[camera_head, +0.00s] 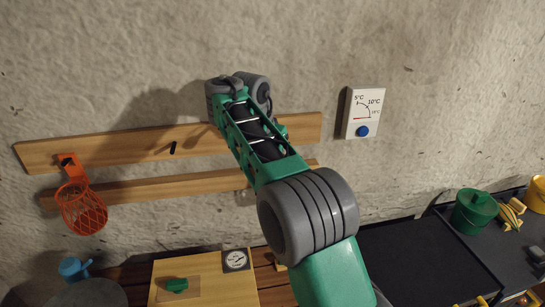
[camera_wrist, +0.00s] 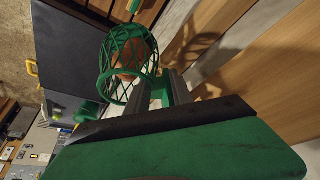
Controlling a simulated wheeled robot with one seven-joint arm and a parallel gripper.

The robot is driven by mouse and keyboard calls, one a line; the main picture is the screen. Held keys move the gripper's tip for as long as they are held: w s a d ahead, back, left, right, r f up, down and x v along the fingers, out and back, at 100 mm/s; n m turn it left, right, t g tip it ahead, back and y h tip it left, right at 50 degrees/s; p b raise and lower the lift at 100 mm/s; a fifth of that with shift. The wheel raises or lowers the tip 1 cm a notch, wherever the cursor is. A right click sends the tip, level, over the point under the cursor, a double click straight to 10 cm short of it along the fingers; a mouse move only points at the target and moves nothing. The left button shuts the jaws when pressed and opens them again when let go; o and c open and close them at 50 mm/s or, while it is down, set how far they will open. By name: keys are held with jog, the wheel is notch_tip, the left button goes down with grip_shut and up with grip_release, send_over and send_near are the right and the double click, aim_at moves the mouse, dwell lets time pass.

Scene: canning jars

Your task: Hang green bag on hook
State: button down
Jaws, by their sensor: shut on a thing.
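The green mesh bag (camera_wrist: 107,68) shows in the wrist view as an open basket-like net, with something brown seen through it. My gripper (camera_wrist: 165,88) is shut on its green upper part and holds it close to the wooden boards. In the head view my arm (camera_head: 260,140) reaches up in front of the boards and hides the bag and the fingers. A black hook (camera_head: 172,147) sticks out of the upper board (camera_head: 110,147), left of my gripper and free. An orange net bag (camera_head: 82,208) hangs from an orange holder at the board's left end.
A lower wooden board (camera_head: 150,189) runs under the upper one. A white thermometer panel (camera_head: 363,113) is on the wall at right. Below are a yellow board (camera_head: 200,280) with a green piece, a round dial (camera_head: 236,260), a blue item (camera_head: 73,268) and a green pot (camera_head: 474,211).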

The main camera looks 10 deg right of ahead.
jog(key=c, duration=1)
grip_release()
jog(key=shift+c, duration=0.2)
